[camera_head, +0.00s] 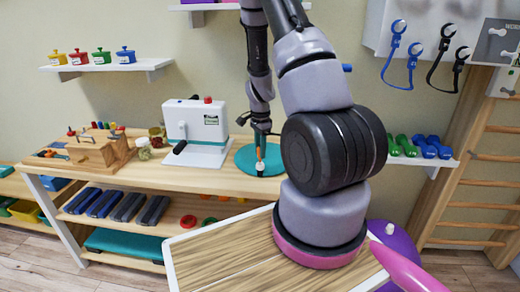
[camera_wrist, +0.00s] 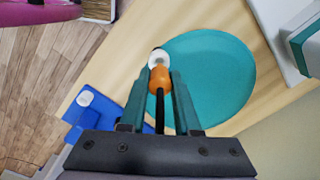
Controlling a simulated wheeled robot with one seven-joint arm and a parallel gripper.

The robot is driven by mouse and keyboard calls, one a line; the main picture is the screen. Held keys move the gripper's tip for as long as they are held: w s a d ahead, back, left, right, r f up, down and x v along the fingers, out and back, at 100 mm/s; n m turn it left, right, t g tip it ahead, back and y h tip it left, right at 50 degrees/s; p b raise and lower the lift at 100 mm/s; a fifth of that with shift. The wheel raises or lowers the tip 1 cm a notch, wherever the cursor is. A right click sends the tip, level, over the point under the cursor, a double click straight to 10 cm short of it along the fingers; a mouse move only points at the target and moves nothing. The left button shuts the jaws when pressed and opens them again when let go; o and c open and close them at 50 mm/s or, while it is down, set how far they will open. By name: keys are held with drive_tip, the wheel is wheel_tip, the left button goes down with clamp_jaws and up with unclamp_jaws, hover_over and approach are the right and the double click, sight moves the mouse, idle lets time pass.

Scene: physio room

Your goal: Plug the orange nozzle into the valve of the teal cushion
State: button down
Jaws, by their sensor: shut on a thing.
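The teal cushion (camera_wrist: 215,75) is a flat round disc on the wooden table. It also shows in the head view (camera_head: 245,157), partly behind my arm. Its white valve (camera_wrist: 158,57) is near the cushion's edge. My gripper (camera_wrist: 160,74) is shut on the orange nozzle (camera_wrist: 160,80), one finger on each side. A black hose runs back from the nozzle between the fingers. In the wrist view the nozzle's tip overlaps the white valve; I cannot tell whether it is seated. In the head view the nozzle (camera_head: 260,152) is upright above the valve (camera_head: 259,165).
A white pump box (camera_head: 196,122) with a black lever stands left of the cushion. A blue object (camera_wrist: 92,112) with a white cap lies near the cushion in the wrist view. A wooden peg box (camera_head: 98,148) is farther left. A purple cushion (camera_head: 397,245) is at the front right.

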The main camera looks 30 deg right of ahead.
drive_tip(key=shift+f, duration=1.05)
idle(0.5)
drive_tip(key=c, duration=0.5)
unclamp_jaws()
drive_tip(key=shift+c, duration=0.2)
drive_tip(key=shift+r, duration=3.5)
